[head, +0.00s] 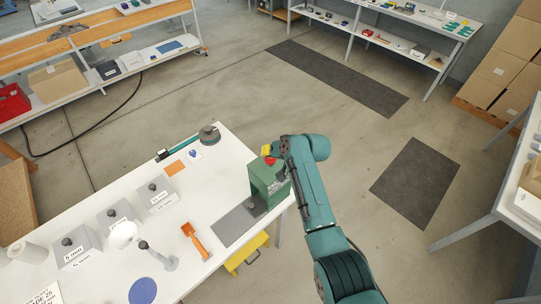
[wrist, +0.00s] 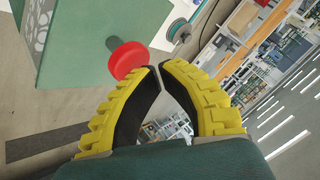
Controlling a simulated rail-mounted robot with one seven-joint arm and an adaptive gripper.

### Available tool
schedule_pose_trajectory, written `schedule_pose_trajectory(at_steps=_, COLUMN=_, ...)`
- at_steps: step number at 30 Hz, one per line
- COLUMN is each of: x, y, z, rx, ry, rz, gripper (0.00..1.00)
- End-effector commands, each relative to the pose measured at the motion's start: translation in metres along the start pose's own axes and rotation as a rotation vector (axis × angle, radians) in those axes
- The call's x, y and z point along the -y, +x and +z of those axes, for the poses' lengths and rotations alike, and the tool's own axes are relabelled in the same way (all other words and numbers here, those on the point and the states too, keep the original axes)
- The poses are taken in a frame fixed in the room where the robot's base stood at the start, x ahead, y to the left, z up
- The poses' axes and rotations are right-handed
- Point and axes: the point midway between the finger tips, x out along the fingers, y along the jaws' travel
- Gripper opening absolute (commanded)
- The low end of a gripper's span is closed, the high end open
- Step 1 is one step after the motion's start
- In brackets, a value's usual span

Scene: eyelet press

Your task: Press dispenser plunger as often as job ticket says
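Three grey dispenser boxes stand in a row on the white table in the head view: a right one (head: 157,193), a middle one (head: 117,217) and a left one (head: 76,247). Each has a dark plunger knob on top. The left label reads 5 mm; the others are too small to read surely. A printed sheet (head: 45,295), possibly the job ticket, is cut off at the lower left and unreadable. My gripper (wrist: 160,68) is empty, its yellow-backed fingertips almost together. In the head view it is behind the green press, far right of the dispensers.
The green press (head: 264,183) stands at the table's right end; its red knob (wrist: 128,58) is close to my fingertips in the wrist view.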

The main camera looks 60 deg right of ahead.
Motion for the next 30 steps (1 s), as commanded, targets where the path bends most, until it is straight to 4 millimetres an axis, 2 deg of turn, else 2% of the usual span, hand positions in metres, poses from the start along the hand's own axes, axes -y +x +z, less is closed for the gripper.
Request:
schedule_pose_trajectory(at_steps=13, x=0.005, y=-0.006, z=-0.006, rx=-0.003, ry=-0.001, rz=-0.001, gripper=0.0)
schedule_pose_trajectory(at_steps=27, x=0.029, y=-0.039, z=-0.029, rx=-0.004, ry=-0.002, rz=-0.001, gripper=0.0)
schedule_pose_trajectory(at_steps=30, x=0.03, y=-0.041, z=-0.03, rx=-0.003, ry=-0.002, rz=-0.001, gripper=0.0)
